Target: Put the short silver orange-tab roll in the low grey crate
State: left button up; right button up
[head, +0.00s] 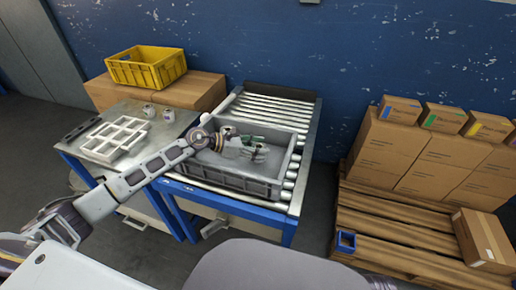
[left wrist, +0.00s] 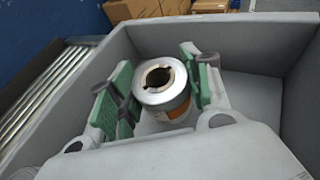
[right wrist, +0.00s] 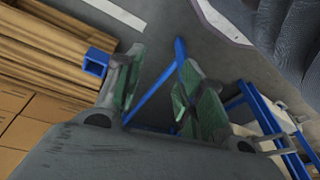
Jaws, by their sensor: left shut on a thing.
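The low grey crate (head: 222,181) stands on the roller conveyor. My left gripper (head: 256,150) is inside the crate's opening, with its green-padded fingers (left wrist: 158,92) on either side of a short silver roll (left wrist: 160,82). The gripper is shut on this roll. A bit of orange shows on the roll's side, and its hollow core faces the left wrist camera. The roll is low between the crate walls; whether it touches the floor I cannot tell. My right gripper (right wrist: 158,92) is open and empty, away from the crate.
Two small rolls (head: 149,110) (head: 168,115) stand on the metal side table, beside a white divided tray (head: 112,153). A yellow crate (head: 147,68) is behind them. Conveyor rollers (head: 270,108) lie bare behind the grey crate. Cartons (head: 385,150) on pallets stand at right.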

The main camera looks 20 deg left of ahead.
pick_arm(q)
jog(key=shift+f, duration=0.1)
jog(key=shift+f, duration=0.25)
pick_arm(e)
jog(key=shift+w+a+r, duration=0.1)
jog(key=shift+r, duration=0.4)
pick_arm(q)
jog(key=shift+b, duration=0.3)
jog(key=o, duration=1.1)
pick_arm(e)
jog(key=shift+r, duration=0.15)
